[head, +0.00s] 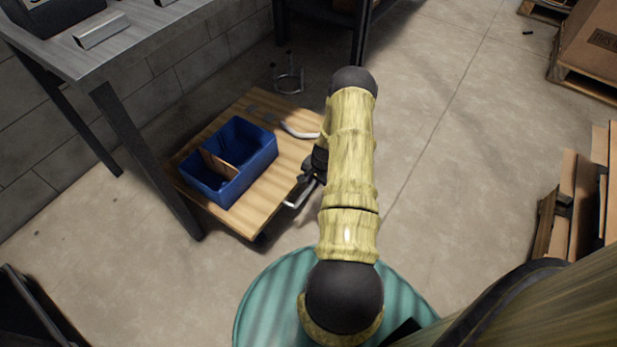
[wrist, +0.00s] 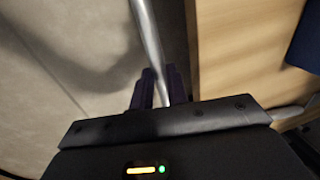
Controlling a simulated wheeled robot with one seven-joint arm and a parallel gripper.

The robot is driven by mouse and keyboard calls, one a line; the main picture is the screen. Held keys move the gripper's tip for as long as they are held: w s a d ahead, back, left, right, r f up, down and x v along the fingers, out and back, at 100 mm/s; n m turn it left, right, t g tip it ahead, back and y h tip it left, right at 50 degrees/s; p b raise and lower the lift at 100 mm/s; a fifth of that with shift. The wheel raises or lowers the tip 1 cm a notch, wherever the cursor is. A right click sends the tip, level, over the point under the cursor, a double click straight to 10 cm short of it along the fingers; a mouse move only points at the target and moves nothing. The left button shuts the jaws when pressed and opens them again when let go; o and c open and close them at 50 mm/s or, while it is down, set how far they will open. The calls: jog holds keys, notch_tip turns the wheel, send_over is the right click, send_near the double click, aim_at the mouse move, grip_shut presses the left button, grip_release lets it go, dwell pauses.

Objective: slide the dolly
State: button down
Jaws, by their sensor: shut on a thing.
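The dolly (head: 262,206) is a low wooden platform on the floor, partly beside and under the grey workbench. A blue bin (head: 228,160) with a brown divider stands on it. A metal handle bar shows at the dolly's right edge (head: 297,201). In the wrist view the bar (wrist: 150,40) runs down between the fingers of my gripper (wrist: 160,88), along the wooden deck's edge (wrist: 240,60). My gripper is shut on this bar. In the head view my arm hides part of the gripper and of the handle.
The workbench (head: 95,55) stands at the left, its dark leg (head: 145,160) close to the dolly's left side. A metal ring-shaped stand (head: 288,82) is on the floor behind the dolly. Pallets and boxes (head: 590,50) are at the right. The floor between (head: 450,140) is clear.

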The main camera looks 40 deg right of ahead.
jog(key=shift+s, duration=0.15)
jog(key=c, duration=1.4)
grip_release()
jog(key=shift+o, duration=0.2)
jog(key=shift+r, duration=0.3)
jog(key=s+d+r+p, duration=0.1)
jog(key=s+r+p, duration=0.2)
jog(key=r+p, duration=0.4)
notch_tip(320, 180, up, 9)
jog(key=shift+r, duration=0.2)
jog(key=shift+d, duration=0.1)
